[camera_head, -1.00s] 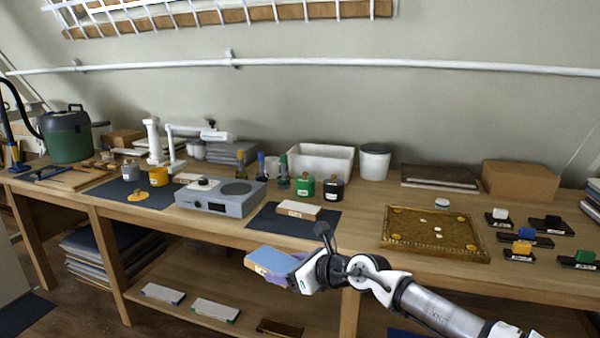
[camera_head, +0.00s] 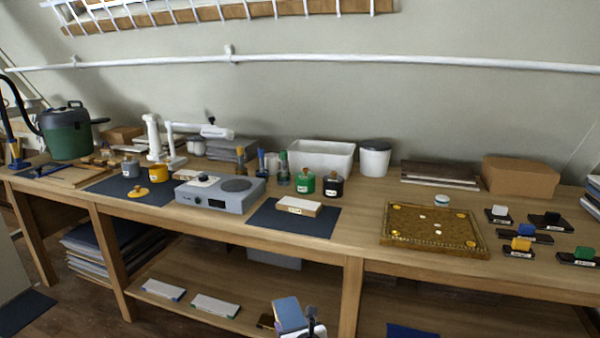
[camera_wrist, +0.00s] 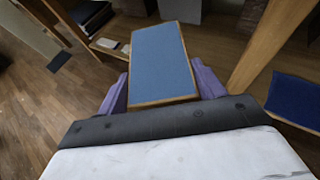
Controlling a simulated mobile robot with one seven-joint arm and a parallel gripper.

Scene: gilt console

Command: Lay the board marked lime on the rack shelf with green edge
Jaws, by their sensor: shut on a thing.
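My gripper (camera_wrist: 163,90) is shut on a board (camera_wrist: 162,62) with a blue face and wooden edges; its purple fingers sit on either side. In the head view the held board (camera_head: 288,315) is tilted at the bottom edge, in front of the lower shelf, with my gripper (camera_head: 308,330) partly cut off. No lime mark is readable on it. On the lower shelf lies a white plate with a green front edge (camera_head: 215,306). Left of it is a white plate with a blue edge (camera_head: 163,290). A brown piece (camera_head: 265,321) is partly hidden behind the held board.
The workbench top (camera_head: 350,235) stands above the lower shelf, with a wooden leg (camera_head: 351,298) right of the held board. A grey bin (camera_head: 273,258) is behind the shelf. A blue mat (camera_head: 412,331) lies right of the leg. A labelled pale block (camera_head: 299,206) is on the bench.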

